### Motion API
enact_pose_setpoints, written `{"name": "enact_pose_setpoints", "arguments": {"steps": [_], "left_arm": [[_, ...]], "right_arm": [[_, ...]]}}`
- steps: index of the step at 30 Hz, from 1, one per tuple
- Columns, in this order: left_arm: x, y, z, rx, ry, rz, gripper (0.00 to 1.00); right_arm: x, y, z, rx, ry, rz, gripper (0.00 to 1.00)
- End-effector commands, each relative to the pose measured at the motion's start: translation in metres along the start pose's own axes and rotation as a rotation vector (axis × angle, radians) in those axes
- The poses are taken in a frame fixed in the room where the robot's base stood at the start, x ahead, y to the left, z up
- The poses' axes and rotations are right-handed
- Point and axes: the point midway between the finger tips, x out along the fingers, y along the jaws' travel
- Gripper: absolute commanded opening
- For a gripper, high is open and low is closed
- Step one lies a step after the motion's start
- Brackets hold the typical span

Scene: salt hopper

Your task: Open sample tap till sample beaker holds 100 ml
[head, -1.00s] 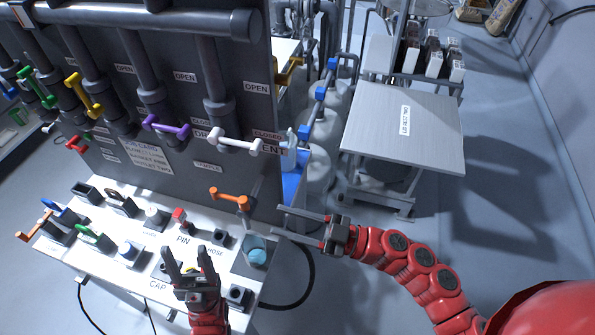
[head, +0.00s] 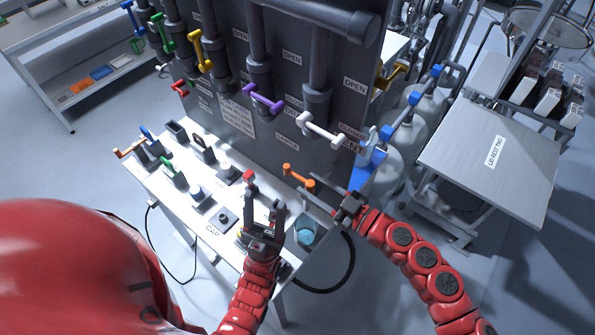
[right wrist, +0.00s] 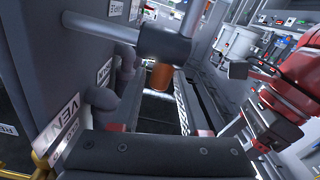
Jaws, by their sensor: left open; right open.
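The orange tap handle (head: 294,175) sticks out low on the grey panel, above the white bench. I take it for the sample tap. The beaker (head: 305,234), with blue-green contents, stands below it at the bench's right end. Its level and markings are too small to read. My right gripper (head: 306,187) is open, its fingers pointing left at the handle's right end. In the right wrist view an orange piece (right wrist: 159,78) shows beyond the gripper, under a grey pipe fitting. My left gripper (head: 263,200) is open and upright, left of the beaker, and seems empty.
Several coloured handles, including purple (head: 263,105) and white (head: 320,130), line the panel (head: 340,60) above. Small fixtures crowd the bench (head: 190,165). A grey table (head: 490,150) stands at the right. A black hose (head: 345,270) hangs off the bench's right end.

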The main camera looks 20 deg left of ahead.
Motion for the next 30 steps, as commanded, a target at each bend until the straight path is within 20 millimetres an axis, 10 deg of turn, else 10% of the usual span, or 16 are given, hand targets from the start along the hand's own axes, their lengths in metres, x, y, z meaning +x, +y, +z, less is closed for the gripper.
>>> {"name": "enact_pose_setpoints", "arguments": {"steps": [9,20,27,30], "left_arm": [[0.014,-0.001,-0.002,0.0,0.0,0.0,0.6],[0.014,-0.001,-0.002,0.0,0.0,0.0,0.6],[0.014,-0.001,-0.002,0.0,0.0,0.0,0.6],[0.014,-0.001,-0.002,0.0,0.0,0.0,0.6]], "right_arm": [[0.045,0.0,-0.002,0.0,0.002,-0.001,0.44],[0.049,0.0,0.001,0.0,-0.001,0.0,0.44],[0.049,0.0,0.001,0.0,-0.001,0.0,0.01],[0.049,0.0,0.0,0.0,-0.001,0.0,0.0]]}}
